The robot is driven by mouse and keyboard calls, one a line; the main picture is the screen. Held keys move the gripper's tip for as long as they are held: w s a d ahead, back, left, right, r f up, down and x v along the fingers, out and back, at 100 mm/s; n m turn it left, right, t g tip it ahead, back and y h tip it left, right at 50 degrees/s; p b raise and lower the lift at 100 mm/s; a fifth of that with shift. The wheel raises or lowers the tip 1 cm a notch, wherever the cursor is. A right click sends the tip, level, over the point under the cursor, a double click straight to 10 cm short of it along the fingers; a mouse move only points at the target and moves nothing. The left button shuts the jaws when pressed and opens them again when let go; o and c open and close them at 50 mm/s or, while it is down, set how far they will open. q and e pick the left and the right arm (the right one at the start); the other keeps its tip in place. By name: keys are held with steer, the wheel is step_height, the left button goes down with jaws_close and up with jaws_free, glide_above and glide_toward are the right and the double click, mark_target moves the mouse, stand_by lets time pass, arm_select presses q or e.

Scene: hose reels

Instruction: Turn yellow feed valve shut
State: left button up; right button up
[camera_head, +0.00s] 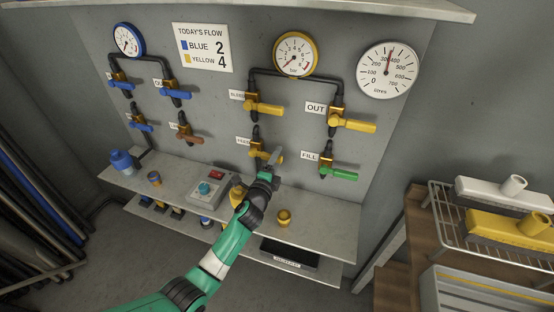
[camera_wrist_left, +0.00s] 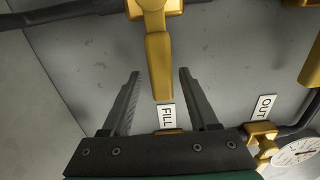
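The yellow feed valve (camera_head: 256,150) sits on the wall panel beside the FEED label (camera_head: 243,141). In the left wrist view its yellow handle (camera_wrist_left: 159,65) sticks out crosswise from the dark pipe toward my gripper. My left gripper (camera_head: 271,163) is at this handle and partly covers it in the head view. In the left wrist view the gripper (camera_wrist_left: 158,75) is open, with one finger on each side of the handle's end and gaps between. My right gripper is not in view.
Close by are the green-handled FILL valve (camera_head: 340,173), the OUT valve (camera_head: 352,124) and the bleed valve (camera_head: 264,108). Blue valves are at left.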

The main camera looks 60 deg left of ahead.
arm_select(q)
steer(key=shift+s+d+r, duration=0.1)
steer(key=p+v, duration=0.3)
steer(key=v, duration=0.8)
steer(key=shift+s+d, duration=0.1)
